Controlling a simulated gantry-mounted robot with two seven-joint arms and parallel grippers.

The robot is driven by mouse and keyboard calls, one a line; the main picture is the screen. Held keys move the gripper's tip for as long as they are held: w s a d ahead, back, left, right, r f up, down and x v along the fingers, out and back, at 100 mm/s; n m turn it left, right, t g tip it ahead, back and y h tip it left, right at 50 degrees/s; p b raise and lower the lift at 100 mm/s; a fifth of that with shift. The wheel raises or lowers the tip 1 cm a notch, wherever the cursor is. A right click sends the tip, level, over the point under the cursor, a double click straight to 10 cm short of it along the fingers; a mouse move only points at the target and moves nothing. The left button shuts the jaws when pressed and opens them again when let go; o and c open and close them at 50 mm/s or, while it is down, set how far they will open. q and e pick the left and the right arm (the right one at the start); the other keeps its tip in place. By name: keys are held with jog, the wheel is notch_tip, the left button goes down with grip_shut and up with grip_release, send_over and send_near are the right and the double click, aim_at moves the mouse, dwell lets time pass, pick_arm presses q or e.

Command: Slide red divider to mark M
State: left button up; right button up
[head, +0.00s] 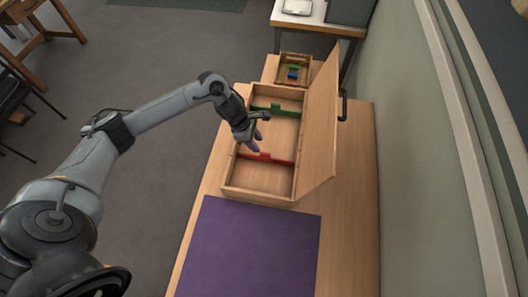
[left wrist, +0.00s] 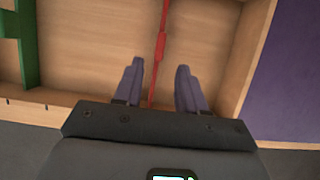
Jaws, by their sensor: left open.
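The red divider (head: 281,160) spans the open wooden box (head: 262,193) crosswise in its nearer half. In the left wrist view the red divider (left wrist: 161,42) has a thicker grip part at its middle and passes between my fingers. In the left wrist view my left gripper (left wrist: 160,66) is open, one purple finger on each side of the divider, with clear gaps. A green divider (head: 285,113) crosses the box farther back. I cannot read mark M. My right gripper is not in view.
The box's wooden lid (head: 321,125) stands open along the right side. A purple mat (head: 250,250) lies in front of the box. A small tray (head: 306,64) with coloured pieces stands behind it. Small marks (left wrist: 45,105) show on the box rim.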

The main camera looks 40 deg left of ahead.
aim_at(265, 154)
pick_arm(q)
jog(key=x, duration=0.8)
jog(key=shift+r, duration=0.1)
grip_shut()
